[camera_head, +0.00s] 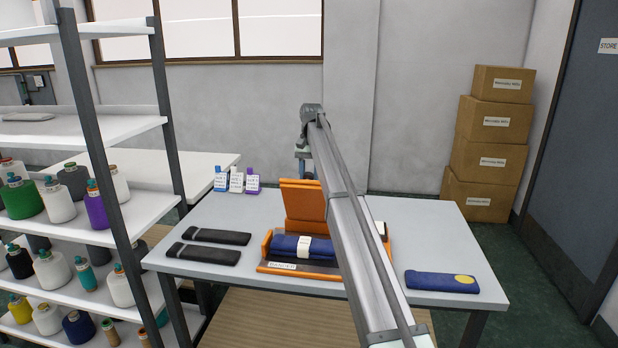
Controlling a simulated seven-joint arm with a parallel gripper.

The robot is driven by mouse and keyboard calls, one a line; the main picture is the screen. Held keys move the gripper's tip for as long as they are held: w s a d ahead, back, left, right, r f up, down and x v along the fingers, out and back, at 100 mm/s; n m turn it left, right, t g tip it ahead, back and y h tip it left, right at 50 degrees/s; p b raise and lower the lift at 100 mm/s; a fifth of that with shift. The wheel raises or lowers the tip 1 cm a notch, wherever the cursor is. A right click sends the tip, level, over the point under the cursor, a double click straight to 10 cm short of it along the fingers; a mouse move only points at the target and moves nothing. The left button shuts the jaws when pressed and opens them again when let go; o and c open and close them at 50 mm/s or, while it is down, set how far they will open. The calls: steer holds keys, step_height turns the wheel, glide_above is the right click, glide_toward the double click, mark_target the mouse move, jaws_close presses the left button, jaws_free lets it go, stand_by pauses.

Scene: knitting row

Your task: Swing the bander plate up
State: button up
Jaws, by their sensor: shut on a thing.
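The orange bander (262,262) stands on the grey table, with a label on its front edge. A dark blue folded roll with a white band (284,244) lies in it. The orange bander plate (302,203) stands raised at a steep tilt behind the roll; its exact angle is hard to tell. My gripper (304,174) points down at the plate's top edge and is shut on it. The fingers are small here, and my arm crosses in front of the plate's right side and part of the bander.
Two dark folded pieces (204,253) lie at the table's left. A blue piece with a yellow spot (442,282) lies at the right. Small labelled bottles (236,181) stand at the back left. A shelf of yarn cones (104,240) stands left; stacked boxes (488,145) stand behind right.

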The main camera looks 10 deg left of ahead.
steer(key=shift+w+f, duration=0.1)
steer(key=shift+w, duration=1.8)
jaws_close()
steer(key=shift+w+f, duration=0.1)
steer(key=shift+w, duration=1.4)
steer(key=shift+w, duration=0.1)
steer(key=w, duration=0.1)
steer(key=w+f, duration=0.1)
steer(key=w, duration=0.1)
